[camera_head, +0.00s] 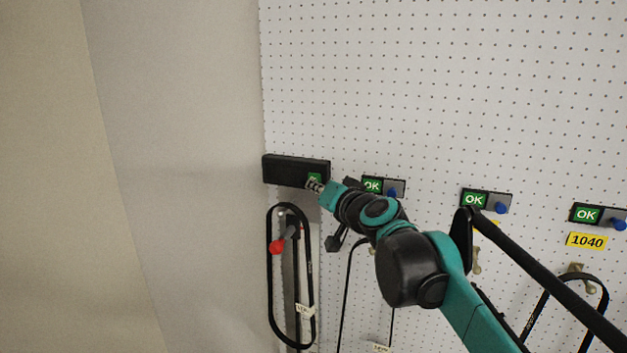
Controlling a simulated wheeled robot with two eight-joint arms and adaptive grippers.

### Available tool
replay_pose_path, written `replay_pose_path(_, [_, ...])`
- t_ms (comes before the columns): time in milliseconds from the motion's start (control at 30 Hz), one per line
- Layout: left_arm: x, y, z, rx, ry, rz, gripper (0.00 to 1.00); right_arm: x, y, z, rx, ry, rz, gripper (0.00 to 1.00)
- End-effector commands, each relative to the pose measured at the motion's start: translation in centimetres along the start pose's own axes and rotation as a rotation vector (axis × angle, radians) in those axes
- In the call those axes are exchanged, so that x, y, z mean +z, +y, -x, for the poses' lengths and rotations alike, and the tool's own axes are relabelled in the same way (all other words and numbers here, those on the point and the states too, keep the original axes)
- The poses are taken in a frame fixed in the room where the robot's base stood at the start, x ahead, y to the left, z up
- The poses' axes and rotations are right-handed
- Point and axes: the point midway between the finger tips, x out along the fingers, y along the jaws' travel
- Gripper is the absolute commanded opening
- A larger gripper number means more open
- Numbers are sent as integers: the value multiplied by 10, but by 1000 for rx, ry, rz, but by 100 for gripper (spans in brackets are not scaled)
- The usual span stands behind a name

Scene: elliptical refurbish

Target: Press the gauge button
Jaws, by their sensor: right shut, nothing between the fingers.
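The gauge, a black box (290,169) with a small green display (314,178) at its right end, is mounted at the left edge of the pegboard. My right gripper (313,185) is shut and empty, its fingertips at the lower right part of this box, over the green display. I cannot tell whether the tips touch it. The gauge's button is not visible; the gripper may cover it. My left gripper is not in view.
Several smaller gauges with green OK displays and blue buttons, such as one (474,199), line the pegboard (450,80) to the right. Belts hang below, including a black loop (270,290) near a red knob (276,247). A bare wall (180,150) is at the left.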

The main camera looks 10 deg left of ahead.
Motion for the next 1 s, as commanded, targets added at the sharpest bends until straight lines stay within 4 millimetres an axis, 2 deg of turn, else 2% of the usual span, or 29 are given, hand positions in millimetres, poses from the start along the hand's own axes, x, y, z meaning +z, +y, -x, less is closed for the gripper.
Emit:
replay_pose_path(600, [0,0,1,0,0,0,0,28,-28,38,0,0,1,0])
replay_pose_path(1000, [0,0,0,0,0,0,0,31,-30,42,0,-1,1,0])
